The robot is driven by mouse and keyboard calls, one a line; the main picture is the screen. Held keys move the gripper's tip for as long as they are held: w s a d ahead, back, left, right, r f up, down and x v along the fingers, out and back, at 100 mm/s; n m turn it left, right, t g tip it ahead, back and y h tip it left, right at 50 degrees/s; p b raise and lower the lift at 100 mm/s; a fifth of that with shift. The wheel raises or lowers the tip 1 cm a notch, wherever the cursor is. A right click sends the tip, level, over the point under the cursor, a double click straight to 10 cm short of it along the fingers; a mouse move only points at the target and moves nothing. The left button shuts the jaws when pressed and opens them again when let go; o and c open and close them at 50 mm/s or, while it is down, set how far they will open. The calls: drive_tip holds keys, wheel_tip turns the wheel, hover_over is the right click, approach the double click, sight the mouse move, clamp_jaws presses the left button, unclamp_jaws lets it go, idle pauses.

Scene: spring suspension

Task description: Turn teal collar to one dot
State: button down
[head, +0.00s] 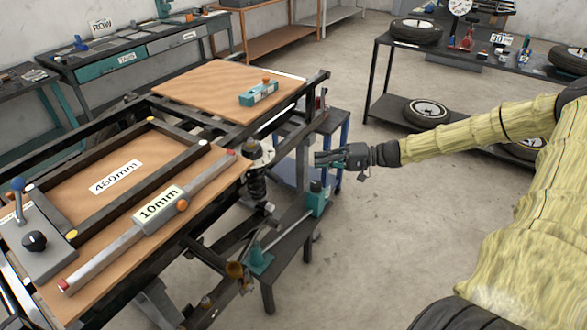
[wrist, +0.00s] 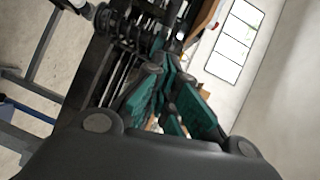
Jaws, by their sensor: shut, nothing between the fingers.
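A grey bar labelled 10mm (head: 158,205) lies on the near board (head: 100,190). A teal block (head: 259,92) sits on the far board (head: 205,85). Open floor lies to the right.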

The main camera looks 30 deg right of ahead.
drive_tip(key=w+a+f+p, duration=0.1)
drive_tip(key=w+a, duration=0.3)
drive_tip(key=a, duration=0.6)
drive_tip(key=shift+f+p, duration=0.3)
drive_tip(key=shift+f, duration=0.05)
idle(0.5)
drive_tip(key=shift+f+b, duration=0.15)
drive_tip(key=shift+b, duration=0.15)
drive_tip(key=shift+f+b, duration=0.1)
drive_tip(key=shift+b, duration=0.55)
